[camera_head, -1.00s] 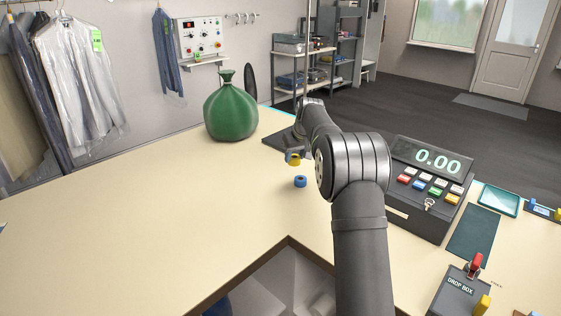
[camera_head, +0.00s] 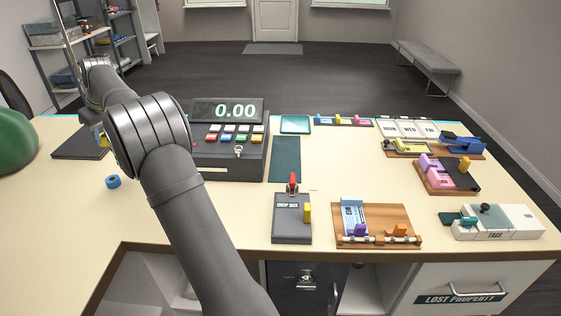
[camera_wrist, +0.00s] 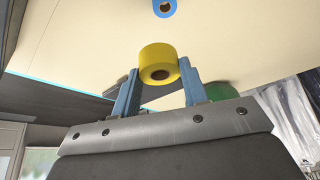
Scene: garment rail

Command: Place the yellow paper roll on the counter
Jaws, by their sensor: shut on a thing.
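The yellow paper roll (camera_wrist: 158,62) is held between the two blue fingers of my gripper (camera_wrist: 158,80) in the wrist view. In the head view only a small part of the yellow roll (camera_head: 103,140) shows beside my arm, in front of a dark pad. My arm hides most of the gripper there. The cream counter (camera_head: 62,215) spreads below it. I cannot tell how high the roll is above the counter.
A blue roll (camera_head: 112,181) stands on the counter nearby and shows in the wrist view (camera_wrist: 165,8). A cash register (camera_head: 227,150) stands right of my arm. A green sack (camera_head: 12,140) is at the left edge. The dark pad (camera_head: 78,146) lies behind; the left front counter is clear.

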